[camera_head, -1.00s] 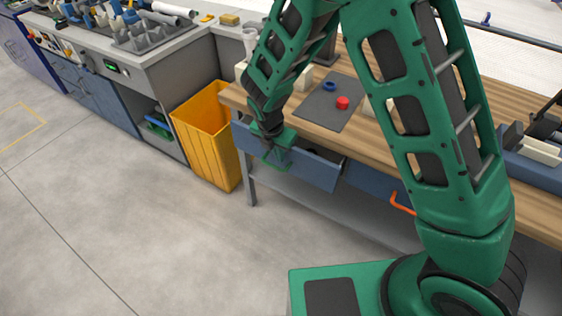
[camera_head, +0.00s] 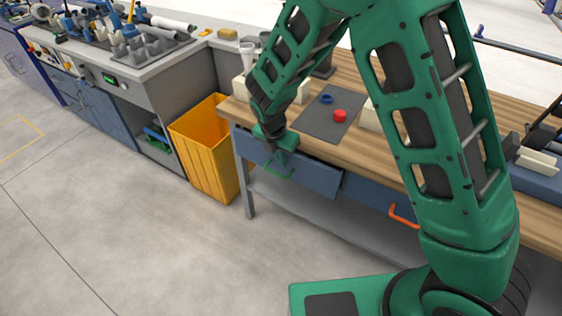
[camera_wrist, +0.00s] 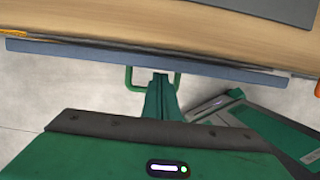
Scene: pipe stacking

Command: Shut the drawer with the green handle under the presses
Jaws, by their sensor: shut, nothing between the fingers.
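The blue-grey drawer (camera_head: 318,178) with the green handle (camera_head: 272,172) is under the left part of the wooden bench top. Its front stands slightly out from the bench, with a narrow dark gap above it. In the wrist view the drawer front (camera_wrist: 225,74) is a thin strip close along the bench edge, and the green handle (camera_wrist: 128,80) sticks out from it. My gripper (camera_head: 282,160) is shut and empty at the drawer front. In the wrist view my gripper (camera_wrist: 161,82) points at the front between the handle's two legs; contact is hard to tell.
A second drawer with an orange handle (camera_head: 402,216) is to the right. A yellow bin (camera_head: 208,150) stands left of the bench leg. A grey mat (camera_head: 322,122) with a red piece (camera_head: 339,116) and a blue ring lies on the bench top (camera_head: 370,150). The floor in front is clear.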

